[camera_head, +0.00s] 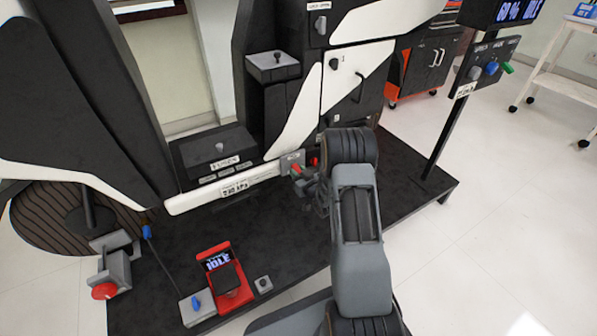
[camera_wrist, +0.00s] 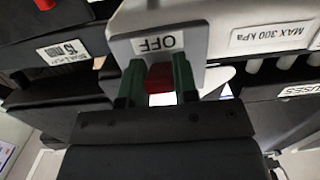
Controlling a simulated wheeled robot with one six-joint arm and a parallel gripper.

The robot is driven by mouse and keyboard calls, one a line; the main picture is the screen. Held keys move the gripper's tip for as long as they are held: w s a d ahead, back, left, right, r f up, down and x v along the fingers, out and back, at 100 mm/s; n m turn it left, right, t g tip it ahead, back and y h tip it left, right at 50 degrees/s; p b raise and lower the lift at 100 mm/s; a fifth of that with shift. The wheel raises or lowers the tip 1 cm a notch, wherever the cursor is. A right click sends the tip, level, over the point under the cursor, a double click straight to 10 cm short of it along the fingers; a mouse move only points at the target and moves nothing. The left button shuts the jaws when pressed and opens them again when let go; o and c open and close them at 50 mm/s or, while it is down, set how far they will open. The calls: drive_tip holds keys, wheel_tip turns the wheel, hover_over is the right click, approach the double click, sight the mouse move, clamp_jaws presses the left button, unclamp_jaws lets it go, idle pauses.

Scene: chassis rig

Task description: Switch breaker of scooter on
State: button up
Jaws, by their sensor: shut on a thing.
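The breaker is a small light-grey box (camera_head: 291,161) on the front edge of the scooter (camera_head: 352,70), low on its white sill. In the wrist view the box (camera_wrist: 118,45) bears a label reading OFF (camera_wrist: 159,43). Its red switch lever (camera_wrist: 160,79) sits just below that label. My gripper (camera_wrist: 159,80) has its two green fingers on either side of the red lever and is shut on it. In the head view my gripper (camera_head: 304,172) is at the breaker, and my arm hides part of it.
A red IDLE device (camera_head: 226,277) and a grey box with a blue switch (camera_head: 197,306) stand on the dark platform. A post with a control panel (camera_head: 484,68) stands right.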

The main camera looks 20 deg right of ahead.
sight(296, 167)
drive_tip(key=r+g+p, duration=0.1)
drive_tip(key=p, duration=0.1)
drive_tip(key=r+g+p, duration=0.1)
drive_tip(key=p, duration=0.1)
drive_tip(key=shift+s, duration=0.2)
drive_tip(key=g+p, duration=0.1)
drive_tip(key=p, duration=0.2)
drive_tip(key=r+g+p, duration=0.1)
drive_tip(key=g+p, duration=0.1)
drive_tip(key=p, duration=0.1)
drive_tip(key=shift+r+g+h, duration=0.1)
drive_tip(key=shift+g+h, duration=0.2)
drive_tip(key=g+p, duration=0.1)
drive_tip(key=p, duration=0.1)
drive_tip(key=g+p, duration=0.1)
drive_tip(key=p, duration=0.2)
drive_tip(key=shift+w+r+p, duration=0.1)
drive_tip(key=shift+r+p, duration=0.2)
drive_tip(key=shift+g+p, duration=0.7)
drive_tip(key=shift+p, duration=0.35)
drive_tip(key=shift+f+h, duration=0.15)
drive_tip(key=shift+h, duration=0.15)
drive_tip(key=o, duration=0.9)
